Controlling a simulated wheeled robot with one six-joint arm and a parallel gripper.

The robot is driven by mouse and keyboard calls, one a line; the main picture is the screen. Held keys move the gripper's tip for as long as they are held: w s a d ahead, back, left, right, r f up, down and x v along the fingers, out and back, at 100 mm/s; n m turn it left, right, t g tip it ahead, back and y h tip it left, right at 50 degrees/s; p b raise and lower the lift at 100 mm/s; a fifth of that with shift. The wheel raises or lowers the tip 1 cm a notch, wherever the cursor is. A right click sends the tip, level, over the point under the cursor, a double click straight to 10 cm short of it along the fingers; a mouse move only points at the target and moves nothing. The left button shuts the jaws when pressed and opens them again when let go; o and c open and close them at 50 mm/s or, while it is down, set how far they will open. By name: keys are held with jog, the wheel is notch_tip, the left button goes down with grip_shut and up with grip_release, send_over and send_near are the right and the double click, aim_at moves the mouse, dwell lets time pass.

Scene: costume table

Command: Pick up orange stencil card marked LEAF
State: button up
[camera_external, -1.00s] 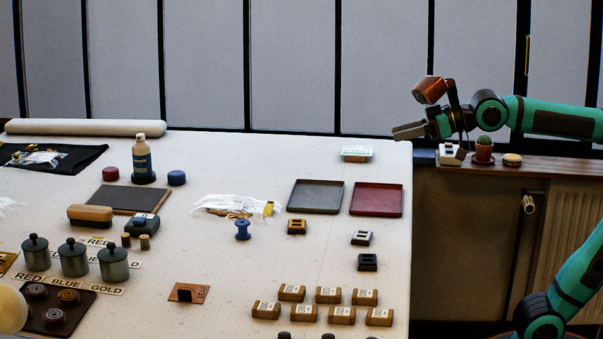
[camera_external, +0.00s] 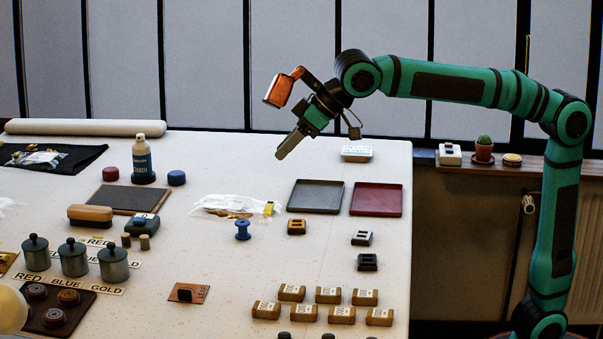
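My gripper (camera_external: 281,155) is in the air over the back part of the table, pointing down and left. It is well above and behind the card, to its right. It holds nothing that I can see. Its fingers overlap from this side, so the gap between them does not show.
Several labelled brown blocks (camera_external: 327,314) stand right of the card. Lidded metal pots (camera_external: 73,258) stand to its left. A blue spool (camera_external: 243,230), a grey tray (camera_external: 315,196) and a red tray (camera_external: 376,199) lie farther back. The table around the card is clear.

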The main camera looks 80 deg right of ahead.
jog(key=w+a+f+g, duration=0.25)
jog(key=w+a, duration=0.35)
jog(key=a, duration=0.3)
jog(key=g+h, duration=0.2)
send_near(185, 290)
jog(key=f, duration=0.3)
jog(key=shift+d+f+t, duration=0.25)
jog(key=shift+d+f, duration=0.1)
jog(key=shift+f, duration=0.05)
jog(key=shift+w+a+r+x, duration=0.1)
jog(key=shift+w+x, duration=0.05)
jog(key=shift+x, duration=0.75)
jog(key=shift+w+a+r+x, duration=0.1)
jog(key=shift+w+x, duration=0.1)
jog(key=shift+x, duration=0.65)
jog(key=shift+w+x, duration=0.15)
jog(key=shift+x, duration=0.75)
grip_shut()
